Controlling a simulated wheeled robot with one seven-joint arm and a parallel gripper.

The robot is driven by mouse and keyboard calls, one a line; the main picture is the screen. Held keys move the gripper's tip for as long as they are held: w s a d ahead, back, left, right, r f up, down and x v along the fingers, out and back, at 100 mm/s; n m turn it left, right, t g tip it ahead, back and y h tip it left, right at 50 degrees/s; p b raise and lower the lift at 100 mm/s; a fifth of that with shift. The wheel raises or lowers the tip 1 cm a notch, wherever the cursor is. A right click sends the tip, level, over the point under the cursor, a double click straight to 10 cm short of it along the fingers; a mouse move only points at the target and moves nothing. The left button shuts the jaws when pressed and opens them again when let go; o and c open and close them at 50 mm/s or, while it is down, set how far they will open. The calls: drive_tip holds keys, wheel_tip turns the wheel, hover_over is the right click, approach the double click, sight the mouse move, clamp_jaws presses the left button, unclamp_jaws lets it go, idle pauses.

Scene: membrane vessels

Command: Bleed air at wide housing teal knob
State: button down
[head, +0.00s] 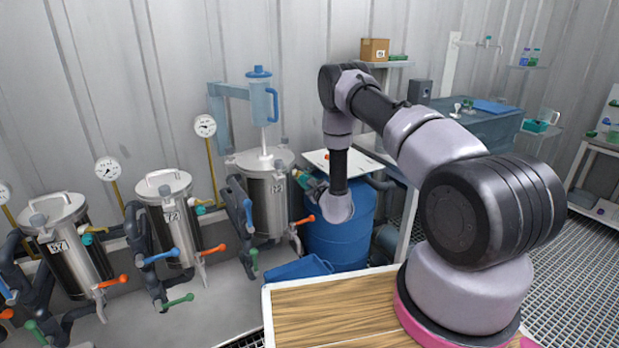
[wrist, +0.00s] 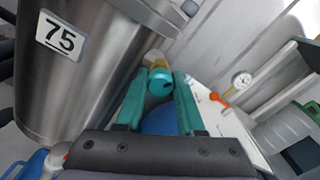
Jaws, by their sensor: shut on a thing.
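The wide steel housing (head: 272,205) stands at the right end of the row in the head view. In the wrist view its wall (wrist: 95,75) fills the left side, with a label reading 75. The teal knob (wrist: 160,82) sits beside this housing, in front of a yellowish fitting. My gripper (wrist: 160,92) has its teal fingers on either side of the knob and is shut on it. In the head view my gripper (head: 304,179) is at the housing's right side, partly hidden by my arm, and the knob cannot be told apart there.
Two narrower steel housings (head: 170,218) (head: 72,245) with coloured valve levers stand to the left. A blue barrel (head: 340,238) is just below and right of my gripper. A white board (wrist: 225,120) lies right of the fingers. A clear blue-lidded jug (head: 262,97) is above the wide housing.

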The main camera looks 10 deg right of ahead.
drive_tip(key=shift+d+m, duration=0.25)
drive_tip(key=shift+m, duration=0.65)
drive_tip(key=shift+a+m, duration=0.1)
drive_tip(key=shift+m, duration=2.1)
drive_tip(key=m, duration=0.2)
drive_tip(key=shift+m, duration=0.4)
drive_tip(key=m, duration=0.2)
drive_tip(key=shift+m, duration=0.4)
drive_tip(key=shift+a+m, duration=0.1)
drive_tip(key=shift+m, duration=0.5)
drive_tip(key=shift+c, duration=2.4)
unclamp_jaws()
